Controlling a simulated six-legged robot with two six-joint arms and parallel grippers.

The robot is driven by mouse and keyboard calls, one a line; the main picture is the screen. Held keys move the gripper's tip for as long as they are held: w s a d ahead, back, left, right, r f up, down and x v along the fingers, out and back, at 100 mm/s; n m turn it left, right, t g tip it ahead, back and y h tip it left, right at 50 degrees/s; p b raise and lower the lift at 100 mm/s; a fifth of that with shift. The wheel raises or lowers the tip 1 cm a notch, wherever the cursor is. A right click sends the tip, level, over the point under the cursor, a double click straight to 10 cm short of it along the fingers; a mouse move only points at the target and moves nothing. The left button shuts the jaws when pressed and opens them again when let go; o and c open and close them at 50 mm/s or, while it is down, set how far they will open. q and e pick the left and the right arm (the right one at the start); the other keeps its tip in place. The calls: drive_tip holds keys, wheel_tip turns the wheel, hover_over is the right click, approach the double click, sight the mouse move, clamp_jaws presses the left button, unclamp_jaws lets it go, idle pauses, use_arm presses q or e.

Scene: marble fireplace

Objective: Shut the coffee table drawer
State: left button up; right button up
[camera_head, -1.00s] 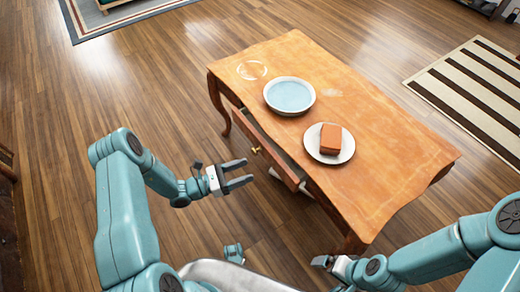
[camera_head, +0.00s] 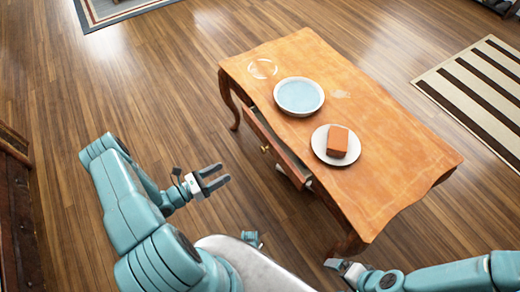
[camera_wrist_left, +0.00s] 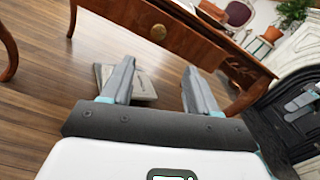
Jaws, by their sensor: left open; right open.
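The wooden coffee table (camera_head: 400,165) stands right of centre in the head view. Its drawer (camera_head: 275,145) sticks out a little on the long side facing me, with a dark gap behind its front. The small brass knob (camera_head: 265,149) is on that front; in the left wrist view the knob (camera_wrist_left: 158,32) lies ahead, above my fingers. My left gripper (camera_head: 226,176) is open and empty, apart from the drawer front, to its left and nearer me. My right gripper (camera_head: 332,264) is low near the table's near corner, with nothing seen in it.
A blue-centred dish (camera_head: 299,96), a white plate (camera_head: 319,151) with an orange-brown block (camera_head: 338,141), and a clear round item (camera_head: 262,69) are on the tabletop. A pale flat object (camera_wrist_left: 140,82) lies on the floor beneath. Open floor lies left of the table.

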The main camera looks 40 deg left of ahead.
use_arm(q)
drive_tip(key=b, duration=0.2)
approach(269, 146)
drive_tip(key=x, duration=0.5)
drive_tip(key=shift+w+f, duration=0.25)
drive_tip(key=shift+f, duration=0.05)
clamp_jaws()
drive_tip(key=b+x, duration=0.1)
drive_tip(key=x, duration=0.3)
drive_tip(key=shift+w+d+f, duration=0.1)
drive_tip(key=shift+d, duration=0.05)
drive_tip(key=shift+w, duration=0.15)
